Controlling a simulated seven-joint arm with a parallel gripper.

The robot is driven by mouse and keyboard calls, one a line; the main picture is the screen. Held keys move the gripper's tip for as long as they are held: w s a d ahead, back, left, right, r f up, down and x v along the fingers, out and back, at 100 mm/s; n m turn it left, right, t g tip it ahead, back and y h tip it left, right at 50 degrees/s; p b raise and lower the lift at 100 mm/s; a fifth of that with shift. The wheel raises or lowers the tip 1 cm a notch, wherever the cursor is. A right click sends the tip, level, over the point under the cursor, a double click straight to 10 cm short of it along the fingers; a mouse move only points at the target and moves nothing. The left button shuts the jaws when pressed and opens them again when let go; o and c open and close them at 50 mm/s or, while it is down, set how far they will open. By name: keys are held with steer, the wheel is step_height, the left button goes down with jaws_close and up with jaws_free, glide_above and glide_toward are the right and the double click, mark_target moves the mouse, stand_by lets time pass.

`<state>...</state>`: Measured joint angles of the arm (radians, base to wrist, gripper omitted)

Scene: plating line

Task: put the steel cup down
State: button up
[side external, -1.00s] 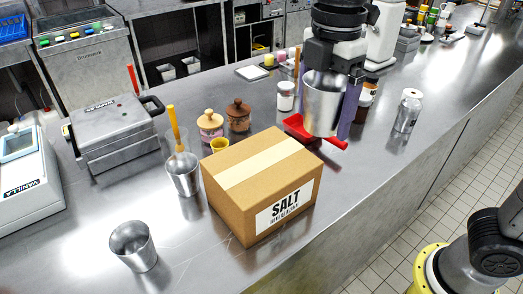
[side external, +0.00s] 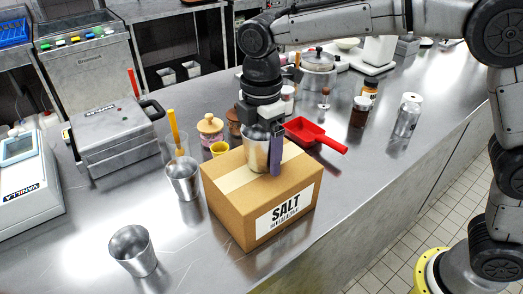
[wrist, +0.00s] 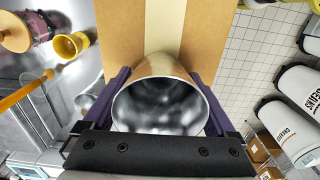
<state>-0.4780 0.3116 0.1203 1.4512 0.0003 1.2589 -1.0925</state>
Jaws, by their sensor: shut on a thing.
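The steel cup (side external: 256,150) is upright between the purple fingers of my gripper (side external: 263,158), which is shut on it. In the side view the cup is at the top of the cardboard salt box (side external: 250,228); I cannot tell whether its base touches the box. In the wrist view the cup's open mouth (wrist: 160,105) faces the camera and looks empty, with a purple finger on either side of it. The box top (wrist: 208,35) lies below the cup.
Another steel cup (side external: 132,250) stands at the front left. A small yellow cup (side external: 219,149), lidded jars (side external: 210,128) and a red scoop (side external: 312,134) are behind the box.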

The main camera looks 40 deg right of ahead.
steer(key=shift+f, duration=0.3)
steer(key=o, duration=1.1)
steer(key=shift+r, duration=0.1)
step_height(320, 180, up, 12)
steer(key=shift+r, duration=0.1)
steer(key=shift+d, duration=0.1)
